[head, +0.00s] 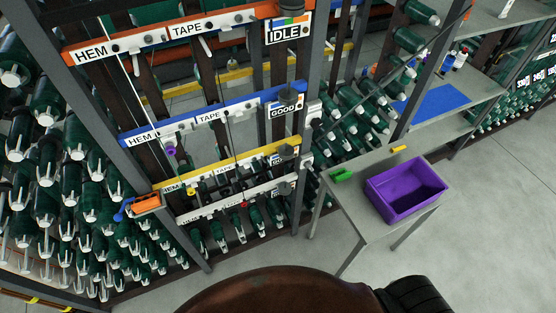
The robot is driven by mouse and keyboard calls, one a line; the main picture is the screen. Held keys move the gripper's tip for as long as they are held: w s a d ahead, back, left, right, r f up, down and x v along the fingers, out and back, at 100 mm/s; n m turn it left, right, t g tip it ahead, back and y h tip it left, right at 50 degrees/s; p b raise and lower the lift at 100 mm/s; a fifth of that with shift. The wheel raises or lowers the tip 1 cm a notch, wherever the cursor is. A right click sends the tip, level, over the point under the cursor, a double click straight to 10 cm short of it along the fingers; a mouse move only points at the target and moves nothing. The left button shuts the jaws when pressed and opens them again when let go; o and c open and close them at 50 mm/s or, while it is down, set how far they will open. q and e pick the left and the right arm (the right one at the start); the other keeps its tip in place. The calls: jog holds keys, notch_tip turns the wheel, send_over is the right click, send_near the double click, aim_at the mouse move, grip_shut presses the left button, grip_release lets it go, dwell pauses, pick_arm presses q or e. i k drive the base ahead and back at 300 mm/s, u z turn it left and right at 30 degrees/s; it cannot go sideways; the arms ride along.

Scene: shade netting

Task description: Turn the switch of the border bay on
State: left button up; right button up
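A rack holds several coloured rails: an orange rail (165,38), a blue rail (213,114), a yellow rail (228,167) and a white rail (238,200). HEM and TAPE labels are readable on the upper rails. I cannot read the word border anywhere, so I cannot tell which bay it is. An IDLE sign (286,31) hangs at the orange rail's right end, and a GOOD sign (284,108) at the blue rail's right end. Small dark knobs sit along the rails; their switch positions are too small to tell. Neither gripper is in view.
A grey table (360,185) right of the rack carries a purple bin (406,190), a green object (341,175) and a yellow object (398,149). An orange object (146,204) is at the rack's left post. Green rolls fill the left side. Floor at lower right is clear.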

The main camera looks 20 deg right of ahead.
aim_at(308, 164)
jog(key=u, duration=0.6)
jog(key=k, duration=0.95)
jog(key=z, duration=1)
jog(key=i, duration=0.5)
